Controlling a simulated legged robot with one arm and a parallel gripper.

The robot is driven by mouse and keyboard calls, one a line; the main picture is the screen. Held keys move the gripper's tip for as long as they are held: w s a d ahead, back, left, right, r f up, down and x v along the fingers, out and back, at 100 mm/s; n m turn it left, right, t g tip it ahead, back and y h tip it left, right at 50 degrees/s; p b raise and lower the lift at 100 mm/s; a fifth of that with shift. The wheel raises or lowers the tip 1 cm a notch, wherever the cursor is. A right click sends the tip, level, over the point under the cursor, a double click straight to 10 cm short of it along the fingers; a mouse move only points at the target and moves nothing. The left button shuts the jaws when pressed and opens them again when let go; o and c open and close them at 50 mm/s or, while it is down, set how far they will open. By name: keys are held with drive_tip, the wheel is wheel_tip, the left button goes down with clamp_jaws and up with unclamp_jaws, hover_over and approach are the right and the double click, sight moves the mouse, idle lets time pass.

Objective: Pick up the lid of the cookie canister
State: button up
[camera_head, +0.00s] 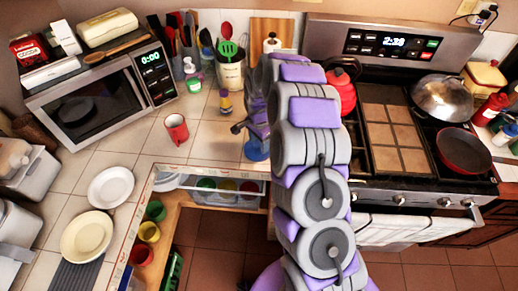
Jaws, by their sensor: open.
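My arm reaches up the middle of the picture over the counter. My gripper (240,128) is at its far end, above the tiled counter, and it is open. The arm hides much of the gripper. A blue object (257,152) stands on the counter just below it; I cannot tell whether it is part of a canister or whether they touch. No cookie canister is clearly recognisable. A cream canister-like container (484,76) with a brownish top stands at the far right beyond the stove, well apart from my gripper.
A red mug (176,129) and a yellow-purple bottle (225,102) stand left of my gripper. A utensil crock (230,72) is behind. The microwave (95,100) is at left, and the stove (395,135) with a red kettle (341,92) at right.

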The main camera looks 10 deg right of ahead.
drive_tip(key=shift+a+f, duration=0.2)
drive_tip(key=shift+a, duration=0.35)
drive_tip(key=shift+d, duration=0.5)
drive_tip(key=c, duration=0.7)
drive_tip(key=shift+a, duration=0.1)
drive_tip(key=c, duration=0.3)
drive_tip(key=shift+a, duration=0.3)
drive_tip(key=shift+c, duration=0.6)
